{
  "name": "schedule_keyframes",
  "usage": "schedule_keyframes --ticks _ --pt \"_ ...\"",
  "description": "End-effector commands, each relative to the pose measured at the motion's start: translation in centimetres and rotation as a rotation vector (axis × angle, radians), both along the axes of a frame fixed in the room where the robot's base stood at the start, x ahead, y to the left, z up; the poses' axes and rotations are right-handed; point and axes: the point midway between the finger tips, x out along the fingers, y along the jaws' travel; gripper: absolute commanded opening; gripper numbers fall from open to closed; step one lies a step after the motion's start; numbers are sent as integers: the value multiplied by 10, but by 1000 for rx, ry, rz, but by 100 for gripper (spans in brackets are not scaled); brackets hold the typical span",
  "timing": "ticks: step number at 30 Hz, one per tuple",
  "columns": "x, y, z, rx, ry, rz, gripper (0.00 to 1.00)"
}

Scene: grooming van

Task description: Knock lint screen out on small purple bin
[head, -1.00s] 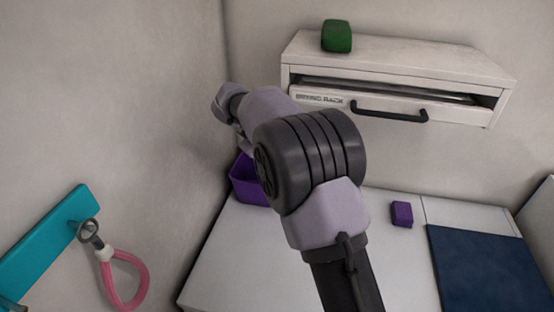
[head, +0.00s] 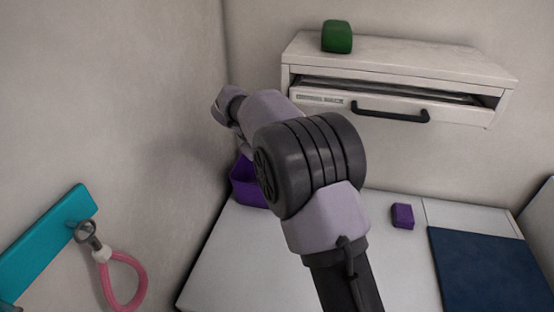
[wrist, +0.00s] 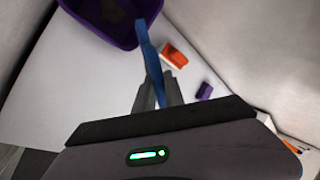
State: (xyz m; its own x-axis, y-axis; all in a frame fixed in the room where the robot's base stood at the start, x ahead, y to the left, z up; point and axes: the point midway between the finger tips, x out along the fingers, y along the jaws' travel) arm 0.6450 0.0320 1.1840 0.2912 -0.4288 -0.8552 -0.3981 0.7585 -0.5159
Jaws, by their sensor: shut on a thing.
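The purple bin (head: 247,184) stands on the white counter in the left back corner, partly hidden by my arm in the head view. It shows at the top of the wrist view (wrist: 88,28), with some dark content that I cannot make out. My gripper (wrist: 157,92) is shut on a thin blue thing (wrist: 150,55), seen nearly edge-on, which looks like the lint screen. The blue thing's far end overlaps the bin's right rim in the wrist view; I cannot tell whether they touch. The gripper's fingertips are hidden in the head view.
An orange and white block (wrist: 173,55) and a small purple block (head: 402,215) lie on the counter (head: 235,255). A dark blue mat (head: 490,270) lies right. Walls close in the corner.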

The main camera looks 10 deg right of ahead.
Motion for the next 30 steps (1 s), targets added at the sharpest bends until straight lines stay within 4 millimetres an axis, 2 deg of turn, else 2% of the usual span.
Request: schedule_keyframes --ticks 30 --pt "0 0 -8 0 -1 1 0"
